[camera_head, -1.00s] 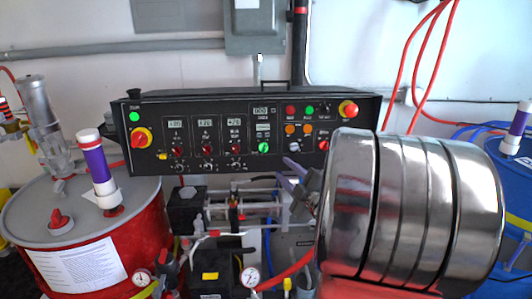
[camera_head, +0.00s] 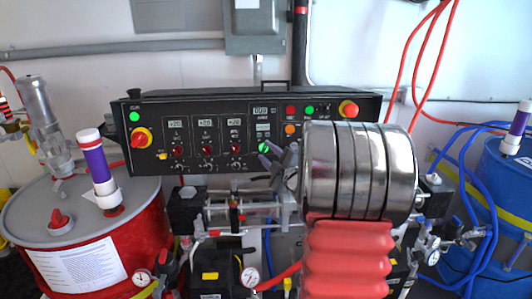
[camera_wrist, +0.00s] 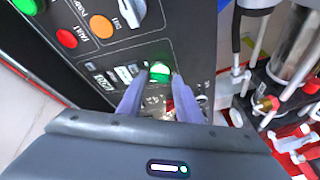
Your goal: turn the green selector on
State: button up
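The green selector (camera_wrist: 160,70) is a round green knob with a pale bar, on the black control panel (camera_head: 150,108). In the head view the green selector (camera_head: 263,147) shows just beside my fingertips, partly covered. My gripper (camera_wrist: 159,77) points at the panel in the wrist view, its two purple-grey fingers apart, one on each side of the selector. A small gap seems to show between each finger and the knob. In the head view my gripper (camera_head: 270,156) is small and partly hidden by my arm; whether the fingertips touch the panel cannot be told.
An orange button (camera_wrist: 101,26), a red button (camera_wrist: 67,38) and a grey-white knob (camera_wrist: 131,12) lie near the fingers. Hoses and pipework sit below the panel. A red drum (camera_head: 120,236) stands left and a blue drum (camera_head: 505,180) right.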

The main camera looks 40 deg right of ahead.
jog(key=shift+w+d, duration=0.15)
jog(key=shift+w, duration=0.45)
jog(key=shift+c, duration=0.5)
jog(key=c, duration=0.7)
jog(key=shift+o, duration=0.2)
jog(key=shift+f+m, duration=0.1)
jog(key=shift+m, duration=0.6)
jog(key=o, duration=0.8)
jog(key=shift+c, duration=0.2)
jog(key=shift+s, duration=0.15)
